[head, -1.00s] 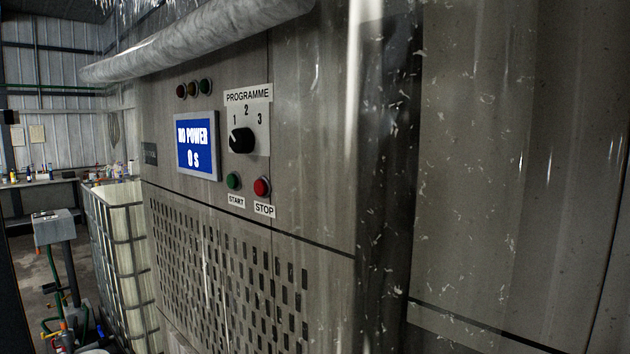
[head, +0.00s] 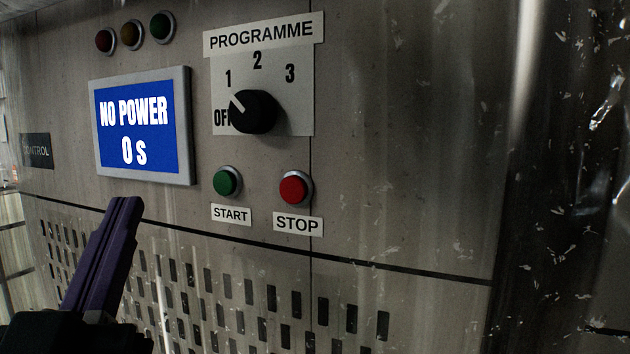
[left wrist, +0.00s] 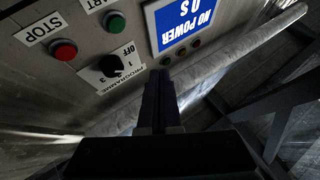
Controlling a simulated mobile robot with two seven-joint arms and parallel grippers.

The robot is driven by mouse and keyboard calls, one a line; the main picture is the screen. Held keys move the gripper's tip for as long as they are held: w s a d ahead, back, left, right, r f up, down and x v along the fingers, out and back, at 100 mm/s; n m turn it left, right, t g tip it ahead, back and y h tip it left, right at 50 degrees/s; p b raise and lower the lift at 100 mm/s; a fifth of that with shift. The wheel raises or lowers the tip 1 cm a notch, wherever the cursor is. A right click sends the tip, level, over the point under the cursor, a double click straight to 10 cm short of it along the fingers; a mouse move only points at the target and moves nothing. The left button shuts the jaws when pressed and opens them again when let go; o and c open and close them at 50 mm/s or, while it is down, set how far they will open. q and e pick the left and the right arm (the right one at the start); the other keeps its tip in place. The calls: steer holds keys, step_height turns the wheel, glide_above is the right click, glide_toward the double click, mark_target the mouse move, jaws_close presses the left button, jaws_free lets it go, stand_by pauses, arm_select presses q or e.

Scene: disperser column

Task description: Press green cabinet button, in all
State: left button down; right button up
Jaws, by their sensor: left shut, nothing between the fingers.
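The green START button (head: 227,181) sits on the grey cabinet panel (head: 400,200), above its START label. In the left wrist view the green button (left wrist: 115,22) shows at the top, with the picture upside down. My left gripper (head: 125,205) is shut and empty, its purple fingers pointing up, left of and a little below the green button in the head view. In the left wrist view the shut fingers (left wrist: 159,80) are apart from the button. My right gripper is not in view.
The red STOP button (head: 294,188) is just right of the green one. The programme knob (head: 254,111) sits above, pointing near OFF. The display (head: 140,125) reads NO POWER, 0 s. Three dark lamps (head: 131,33) are above it.

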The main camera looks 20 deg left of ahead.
arm_select(q)
steer(key=shift+d, duration=0.1)
steer(key=b, duration=0.3)
glide_toward(215, 177)
step_height(215, 177, up, 4)
steer(key=w+a, duration=0.2)
steer(key=a, duration=0.1)
steer(key=shift+w+d+b, duration=0.2)
steer(key=shift+w+b, duration=0.1)
steer(key=shift+w, duration=0.15)
stand_by(1.5)
steer(key=shift+w, duration=0.4)
steer(key=shift+w+d+b, duration=0.1)
steer(key=shift+w+b, duration=0.3)
steer(key=shift+w, duration=0.1)
stand_by(0.6)
steer(key=shift+s, duration=0.1)
steer(key=shift+s+p, duration=0.55)
steer(key=shift+s, duration=0.3)
